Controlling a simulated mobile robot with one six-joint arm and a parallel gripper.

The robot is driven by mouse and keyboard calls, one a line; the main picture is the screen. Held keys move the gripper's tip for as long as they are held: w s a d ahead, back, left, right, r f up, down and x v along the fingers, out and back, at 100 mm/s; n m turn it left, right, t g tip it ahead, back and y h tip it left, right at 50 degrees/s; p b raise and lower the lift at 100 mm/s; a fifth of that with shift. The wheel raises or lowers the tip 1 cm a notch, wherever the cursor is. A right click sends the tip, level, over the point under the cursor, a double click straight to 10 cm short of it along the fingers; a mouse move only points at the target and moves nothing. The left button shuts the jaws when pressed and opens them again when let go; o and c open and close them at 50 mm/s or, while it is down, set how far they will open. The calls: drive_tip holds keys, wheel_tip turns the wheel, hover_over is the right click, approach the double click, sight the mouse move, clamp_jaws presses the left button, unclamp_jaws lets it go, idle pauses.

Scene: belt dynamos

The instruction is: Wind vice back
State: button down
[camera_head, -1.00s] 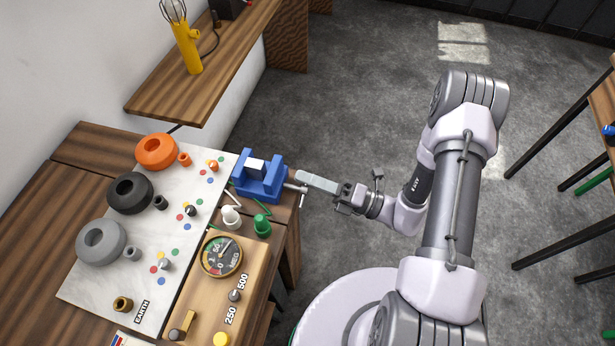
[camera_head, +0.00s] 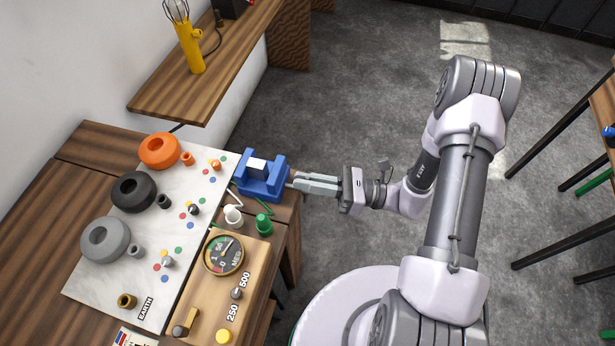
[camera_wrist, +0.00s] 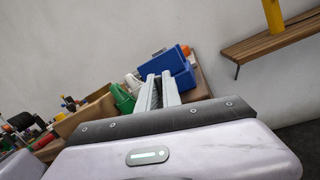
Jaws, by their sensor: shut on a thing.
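The blue vice (camera_head: 262,190) sits at the right edge of the bench with a pale-topped dark block (camera_head: 258,168) between its jaws. My gripper (camera_head: 298,181) reaches in from the right, level with the vice, its fingers shut on the vice's handle at its right end. The fingers hide most of the handle. In the wrist view, the two long fingers (camera_wrist: 158,92) point at the blue vice (camera_wrist: 168,64), and the handle between them cannot be made out.
A white terminal (camera_head: 233,214) and a green terminal (camera_head: 264,224) stand just in front of the vice. A round meter (camera_head: 223,254) is on a wooden box nearby. A wooden shelf (camera_head: 200,95) is behind.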

drive_tip(key=n, duration=0.3)
drive_tip(key=s+n+g, duration=0.1)
drive_tip(key=n, duration=0.2)
drive_tip(key=shift+s+a+h, duration=0.1)
drive_tip(key=shift+a+h, duration=0.1)
drive_tip(key=shift+h, duration=0.2)
drive_tip(key=shift+s+a+f+n+g+h, duration=0.1)
drive_tip(key=shift+s+n+h, duration=0.05)
drive_tip(key=shift+n, duration=0.6)
drive_tip(key=shift+s+f+n+g+h, duration=0.1)
drive_tip(key=shift+n+h, duration=0.1)
drive_tip(key=shift+n, duration=0.5)
drive_tip(key=shift+s+a+n+g+h, duration=0.1)
drive_tip(key=shift+s+n+h, duration=0.05)
drive_tip(key=shift+n, duration=0.6)
drive_tip(key=c, duration=1.8)
unclamp_jaws()
drive_tip(key=shift+d, duration=0.1)
drive_tip(key=s+d+p, duration=0.2)
drive_tip(key=d+p, duration=0.1)
drive_tip(key=d, duration=1.4)
drive_tip(key=shift+s+r, duration=0.15)
